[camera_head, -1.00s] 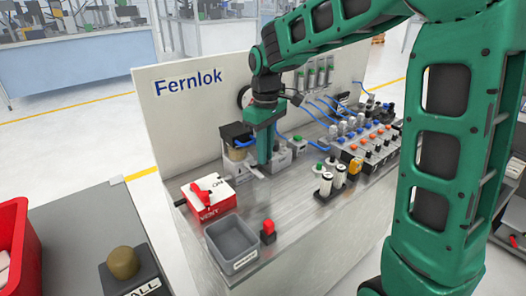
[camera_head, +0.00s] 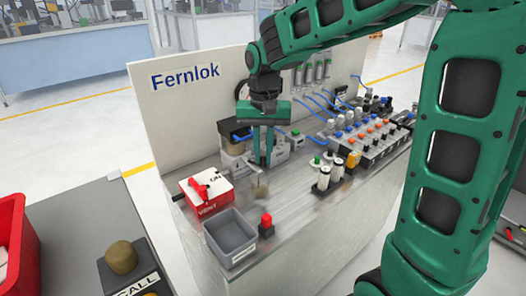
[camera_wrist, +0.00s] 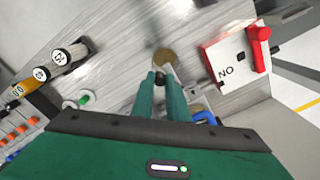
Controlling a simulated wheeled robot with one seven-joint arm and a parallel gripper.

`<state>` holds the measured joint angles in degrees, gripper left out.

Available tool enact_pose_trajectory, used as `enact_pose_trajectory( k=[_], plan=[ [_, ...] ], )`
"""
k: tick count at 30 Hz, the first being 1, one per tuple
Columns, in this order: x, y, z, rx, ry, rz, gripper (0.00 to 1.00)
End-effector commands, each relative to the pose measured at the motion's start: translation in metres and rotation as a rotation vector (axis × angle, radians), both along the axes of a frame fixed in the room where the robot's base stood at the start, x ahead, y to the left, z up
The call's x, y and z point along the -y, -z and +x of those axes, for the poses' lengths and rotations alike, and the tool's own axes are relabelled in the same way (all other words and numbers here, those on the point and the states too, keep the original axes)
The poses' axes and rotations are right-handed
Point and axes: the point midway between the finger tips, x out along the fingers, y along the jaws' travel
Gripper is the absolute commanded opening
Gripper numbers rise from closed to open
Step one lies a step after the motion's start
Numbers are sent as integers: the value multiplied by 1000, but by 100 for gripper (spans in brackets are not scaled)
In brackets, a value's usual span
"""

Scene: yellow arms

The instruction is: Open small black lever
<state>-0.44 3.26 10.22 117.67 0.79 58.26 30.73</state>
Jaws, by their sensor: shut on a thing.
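My gripper (camera_head: 263,162) points down in front of the back panel, beside the unit with a black top (camera_head: 233,129) and a tan bowl (camera_head: 235,148). In the wrist view my gripper (camera_wrist: 159,76) has its fingers close together on a small black piece, apparently the small black lever (camera_wrist: 158,82). The fingers hide most of it, so its angle cannot be told. A round tan-brown thing (camera_wrist: 165,58) shows just past the fingertips. It also shows below the gripper in the head view (camera_head: 260,188); whether it is a cup or a patch is unclear.
A red and white box with a red lever (camera_head: 205,192) stands left of the gripper. A grey bin (camera_head: 231,238) and a red button (camera_head: 266,224) are in front. White cylinders (camera_head: 325,177) and a valve row stand right.

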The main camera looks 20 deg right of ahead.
Motion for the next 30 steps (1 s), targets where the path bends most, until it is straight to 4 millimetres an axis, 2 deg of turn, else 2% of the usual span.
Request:
enact_pose_trajectory(
  k=[12,30],
  plan=[
    [-9,-1,-5,4,216,1,0],
    [-11,-1,-4,6,260,3,0]
  ],
)
